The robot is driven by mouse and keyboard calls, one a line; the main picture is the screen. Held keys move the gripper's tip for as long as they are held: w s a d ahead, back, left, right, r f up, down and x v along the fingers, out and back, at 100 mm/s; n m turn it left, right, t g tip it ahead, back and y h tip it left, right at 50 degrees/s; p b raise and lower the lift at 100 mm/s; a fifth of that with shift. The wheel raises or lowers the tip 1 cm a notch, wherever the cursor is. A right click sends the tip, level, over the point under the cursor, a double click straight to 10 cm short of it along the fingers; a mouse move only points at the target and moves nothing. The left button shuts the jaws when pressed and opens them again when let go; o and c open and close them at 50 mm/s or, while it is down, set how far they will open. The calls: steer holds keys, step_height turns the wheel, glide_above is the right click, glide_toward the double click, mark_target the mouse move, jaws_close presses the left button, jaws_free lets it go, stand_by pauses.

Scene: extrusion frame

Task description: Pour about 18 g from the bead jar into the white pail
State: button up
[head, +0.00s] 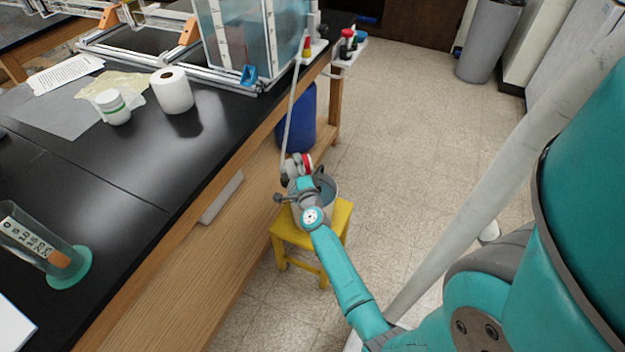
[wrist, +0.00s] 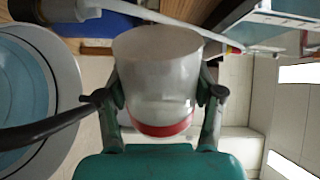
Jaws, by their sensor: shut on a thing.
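My gripper (wrist: 161,93) is shut on a translucent whitish jar with a red band (wrist: 160,68), apparently the bead jar. One finger presses each side of it in the wrist view. Beads inside cannot be made out, and no falling stream shows. In the head view my gripper (head: 299,173) and a red and white part of the jar (head: 307,160) are over or close by the pail. The greyish-white pail (head: 328,210) stands on a yellow stool, partly hidden by my arm. Its round rim (wrist: 67,75) is at the left in the wrist view, with a blue-teal inside.
The yellow stool (head: 340,222) stands on the floor beside the black bench (head: 120,165). A blue drum (head: 300,128) is behind it.

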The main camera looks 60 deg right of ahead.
steer(key=shift+s+d+r+m, duration=0.15)
steer(key=shift+r+m, duration=0.1)
steer(key=shift+m, duration=0.5)
steer(key=shift+s+d+r+m, duration=0.15)
steer(key=shift+s+r+m, duration=0.1)
steer(key=shift+m, duration=0.45)
steer(key=shift+s+d+r+m, duration=0.15)
steer(key=shift+r+m, duration=0.1)
steer(key=shift+m, duration=0.5)
stand_by(4.0)
